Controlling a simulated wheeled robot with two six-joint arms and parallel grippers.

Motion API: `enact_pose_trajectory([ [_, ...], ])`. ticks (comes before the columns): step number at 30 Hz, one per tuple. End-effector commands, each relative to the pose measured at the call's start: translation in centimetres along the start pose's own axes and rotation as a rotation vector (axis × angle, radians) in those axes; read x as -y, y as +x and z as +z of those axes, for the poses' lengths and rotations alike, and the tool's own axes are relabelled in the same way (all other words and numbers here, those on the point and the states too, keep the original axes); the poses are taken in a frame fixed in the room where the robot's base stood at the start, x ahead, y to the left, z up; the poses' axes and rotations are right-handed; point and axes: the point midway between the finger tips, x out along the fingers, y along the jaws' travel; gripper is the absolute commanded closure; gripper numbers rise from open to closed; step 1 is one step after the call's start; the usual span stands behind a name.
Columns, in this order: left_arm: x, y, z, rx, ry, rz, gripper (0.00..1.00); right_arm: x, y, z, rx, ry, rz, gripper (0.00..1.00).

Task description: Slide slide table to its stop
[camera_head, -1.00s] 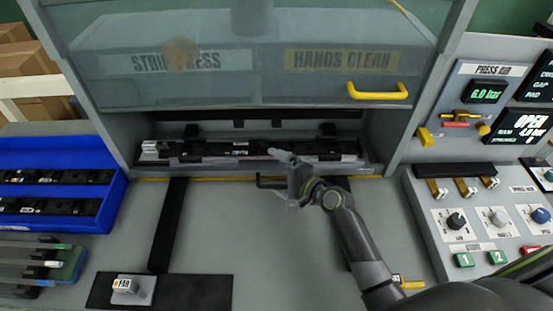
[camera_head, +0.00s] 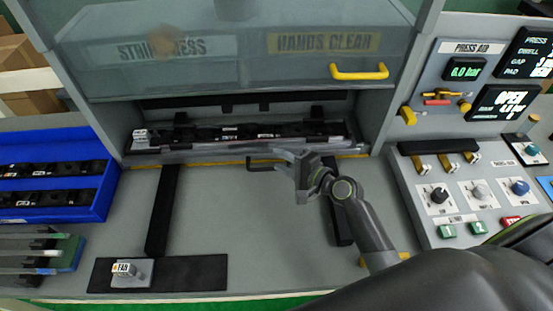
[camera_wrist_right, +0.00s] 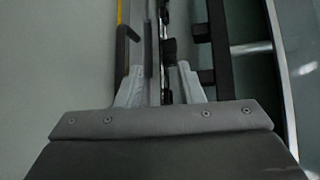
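The slide table (camera_head: 190,149) is a long grey tray carrying a row of black trim parts, sitting inside the press opening beneath the clear guard. A black bar handle (camera_head: 262,166) sticks out from its front edge. My right gripper (camera_head: 279,158) is at that front edge, around the right end of the handle. In the right wrist view, the two pale fingers (camera_wrist_right: 160,80) are apart, with the table's edge and dark bars beyond and between them. I cannot tell if a finger touches the handle. My left gripper is not in view.
The guard with its yellow handle (camera_head: 359,73) hangs above. Two black rails (camera_head: 163,210) run across the grey bench toward me. A block marked FAR (camera_head: 130,272) stands on a black plate at front left. A blue bin (camera_head: 100,208) is at left; a control panel (camera_head: 458,190) is at right.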

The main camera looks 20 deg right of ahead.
Motion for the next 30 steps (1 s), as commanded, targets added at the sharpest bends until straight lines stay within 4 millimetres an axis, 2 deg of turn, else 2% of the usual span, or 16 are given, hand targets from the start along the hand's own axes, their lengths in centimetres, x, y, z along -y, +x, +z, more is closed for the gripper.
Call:
enact_pose_trajectory([
  [15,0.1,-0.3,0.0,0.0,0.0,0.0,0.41,-0.8,-3.5,0.0,0.0,0.004,0.009,0.66],
  [30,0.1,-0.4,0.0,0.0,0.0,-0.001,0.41,-0.9,-3.6,0.0,0.0,0.004,0.01,0.66],
])
